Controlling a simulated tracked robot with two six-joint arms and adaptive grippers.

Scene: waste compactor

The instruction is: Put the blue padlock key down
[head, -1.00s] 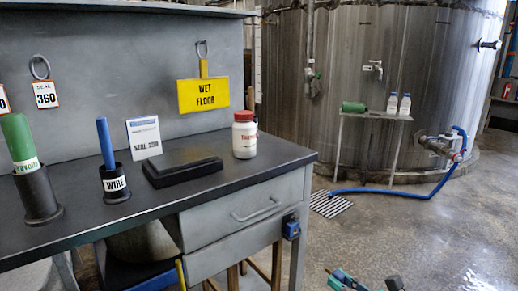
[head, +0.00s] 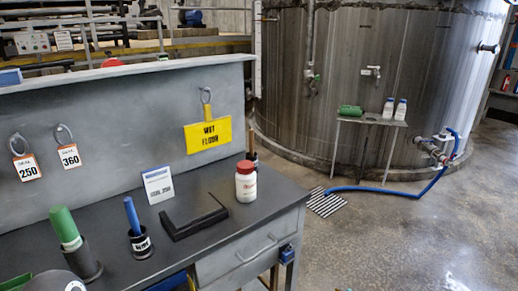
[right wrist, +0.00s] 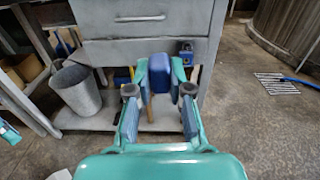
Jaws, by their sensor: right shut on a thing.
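My right gripper (right wrist: 160,92) shows in the right wrist view, with its fingers closed around the blue padlock key (right wrist: 159,76). Only the key's blue block-like head shows clearly between the fingertips. The key is held in front of the grey bench, below the drawer. The blue padlock (right wrist: 186,52) hangs at the drawer's right side, just beyond and to the right of the fingertips. The padlock also shows at the bench's right corner in the head view (head: 287,254). My right gripper is out of the head view.
The dark bench top (head: 205,248) has free room near its front edge. A grey bucket (right wrist: 76,90) stands below.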

